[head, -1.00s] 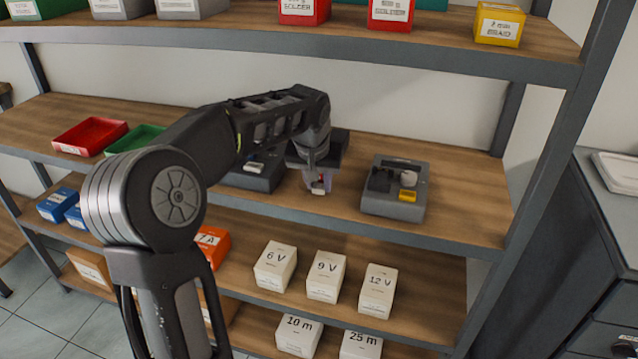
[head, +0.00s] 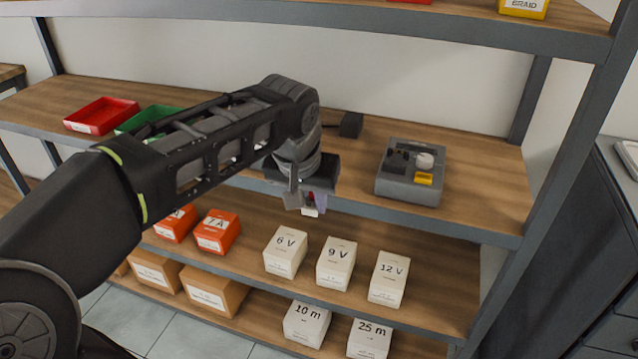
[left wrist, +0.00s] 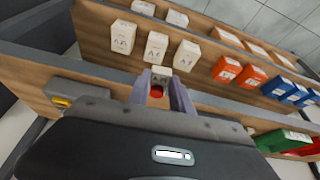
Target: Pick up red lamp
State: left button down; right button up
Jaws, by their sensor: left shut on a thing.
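The red lamp (left wrist: 156,91) is a small red piece held between the fingers of my left gripper in the left wrist view. In the head view the lamp (head: 311,197) shows as a small red spot with a pale part under it. My left gripper (head: 309,203) is shut on it, in front of the middle shelf's front edge and above the lower shelf. The gripper's fingers also show in the left wrist view (left wrist: 158,88). Much of the lamp is hidden by the fingers. My right gripper is not in view.
A grey device (head: 410,188) with a yellow part stands on the middle shelf (head: 470,200) to the right. Red (head: 101,128) and green (head: 150,118) trays stand left. White boxes (head: 286,252) and orange boxes (head: 217,231) fill the shelf below. The upper shelf (head: 400,30) overhangs.

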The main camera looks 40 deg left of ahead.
pick_arm(q)
jog(key=shift+s+d, duration=0.3)
jog(key=shift+s, duration=0.35)
dwell(1.5)
